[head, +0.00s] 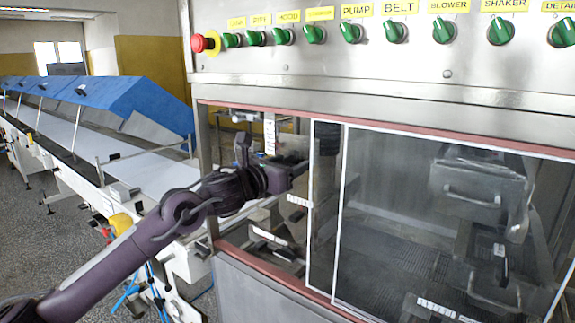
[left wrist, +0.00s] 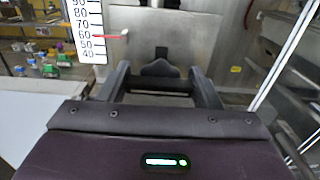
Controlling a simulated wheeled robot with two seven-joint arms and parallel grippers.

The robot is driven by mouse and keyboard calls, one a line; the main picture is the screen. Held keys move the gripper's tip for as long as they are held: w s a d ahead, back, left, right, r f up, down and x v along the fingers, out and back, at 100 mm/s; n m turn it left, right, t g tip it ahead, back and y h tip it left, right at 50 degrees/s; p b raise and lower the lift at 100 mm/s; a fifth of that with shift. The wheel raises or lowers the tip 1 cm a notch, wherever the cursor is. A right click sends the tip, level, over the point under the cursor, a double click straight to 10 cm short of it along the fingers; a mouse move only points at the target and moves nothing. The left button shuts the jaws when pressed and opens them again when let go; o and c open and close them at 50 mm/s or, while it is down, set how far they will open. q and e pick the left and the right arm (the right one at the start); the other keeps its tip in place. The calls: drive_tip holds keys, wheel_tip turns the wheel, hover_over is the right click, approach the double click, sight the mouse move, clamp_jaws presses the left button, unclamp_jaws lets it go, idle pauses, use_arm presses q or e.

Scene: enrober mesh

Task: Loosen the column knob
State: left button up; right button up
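My left gripper (head: 292,176) reaches into the open left part of the machine's front, below the control panel. In the left wrist view its two dark fingers (left wrist: 160,76) are spread apart. A dark lobed piece that looks like the column knob (left wrist: 158,68) shows between them, in front of a grey metal plate (left wrist: 205,42). I cannot tell whether either finger touches it. A white scale (left wrist: 86,28) with a red pointer (left wrist: 105,37) near 60 stands left of the plate. The scale also shows in the head view (head: 270,136). The knob is not clear in the head view. My right gripper is not in view.
A panel with green switches (head: 314,34) and a red stop button (head: 206,43) is above the opening. A clear sliding door (head: 385,215) with white edges closes the right side. A long white conveyor (head: 75,135) with blue covers (head: 130,95) runs off left.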

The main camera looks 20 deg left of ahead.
use_arm(q)
drive_tip(key=shift+c, duration=0.9)
drive_tip(key=shift+n, duration=0.3)
drive_tip(key=shift+n+b, duration=0.35)
drive_tip(key=shift+n, duration=0.65)
drive_tip(key=n, duration=0.2)
drive_tip(key=shift+a+n, duration=0.1)
drive_tip(key=shift+n, duration=0.2)
drive_tip(key=n, duration=0.2)
drive_tip(key=shift+n, duration=0.4)
drive_tip(key=n, duration=0.5)
drive_tip(key=shift+a+f, duration=0.1)
drive_tip(key=shift+f+n+p, duration=0.1)
drive_tip(key=shift+n+p, duration=0.75)
drive_tip(key=shift+n, duration=1.65)
drive_tip(key=shift+w, duration=0.1)
